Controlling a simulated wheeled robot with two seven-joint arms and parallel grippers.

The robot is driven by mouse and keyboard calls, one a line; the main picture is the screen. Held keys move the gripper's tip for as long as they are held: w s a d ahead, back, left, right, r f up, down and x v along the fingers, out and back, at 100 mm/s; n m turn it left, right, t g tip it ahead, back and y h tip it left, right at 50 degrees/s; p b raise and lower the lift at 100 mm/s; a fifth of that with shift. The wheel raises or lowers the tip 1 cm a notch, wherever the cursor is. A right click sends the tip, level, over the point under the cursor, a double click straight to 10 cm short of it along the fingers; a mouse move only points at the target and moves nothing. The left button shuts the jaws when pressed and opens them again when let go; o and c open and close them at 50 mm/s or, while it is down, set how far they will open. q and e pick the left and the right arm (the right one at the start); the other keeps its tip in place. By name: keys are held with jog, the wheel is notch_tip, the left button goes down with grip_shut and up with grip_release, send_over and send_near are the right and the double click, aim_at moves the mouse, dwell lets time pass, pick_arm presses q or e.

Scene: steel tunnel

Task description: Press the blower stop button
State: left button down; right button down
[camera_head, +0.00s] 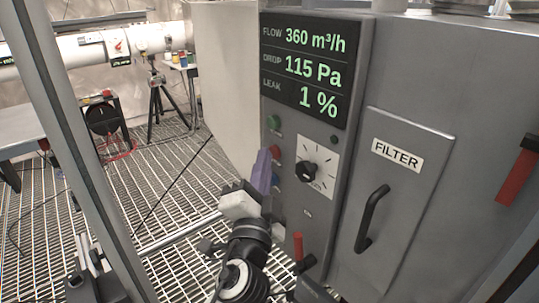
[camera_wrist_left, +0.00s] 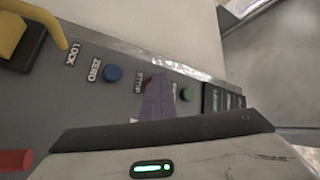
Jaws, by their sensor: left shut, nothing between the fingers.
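The red stop button (camera_head: 275,152) is on the grey blower panel (camera_head: 285,208), below a green button (camera_head: 274,121). My left gripper (camera_head: 262,168), with purple fingers, is shut and empty, its tips close beside the red button. In the left wrist view the shut fingers (camera_wrist_left: 157,97) lie over the spot next to the STOP label (camera_wrist_left: 139,82) and hide most of the red button. I cannot tell whether the tips touch it. A blue button (camera_wrist_left: 113,73) and the green button (camera_wrist_left: 186,94) sit on either side. My right gripper is out of view.
A black dial (camera_head: 308,171) sits right of the buttons, under a display (camera_head: 304,68) reading 360 m³/h, 115 Pa and 1 %. The FILTER door handle (camera_head: 371,218) sticks out further right. A grey post (camera_head: 80,140) stands at left; the grating floor (camera_head: 165,190) between is mostly open.

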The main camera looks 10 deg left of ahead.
pick_arm(q)
jog(key=shift+s+a, duration=0.15)
jog(key=shift+s, duration=0.15)
jog(key=s+a, duration=0.3)
jog(key=s, duration=0.1)
jog(key=shift+s+a, duration=0.3)
jog(key=shift+a, duration=0.05)
dwell(0.7)
jog(key=s+f+n+g+h, duration=0.1)
jog(key=s+f+n+g, duration=0.15)
jog(key=f, duration=0.95)
jog(key=s+f+n+g+h, duration=0.15)
jog(key=s+f+g, duration=0.25)
jog(key=f, duration=0.8)
jog(key=s+f+n+g+h, duration=0.2)
jog(key=s+f+n+g, duration=0.2)
jog(key=s+f, duration=1.2)
jog(key=shift+s+f+g, duration=0.4)
jog(key=shift+f+g, duration=0.15)
jog(key=shift+g, duration=0.1)
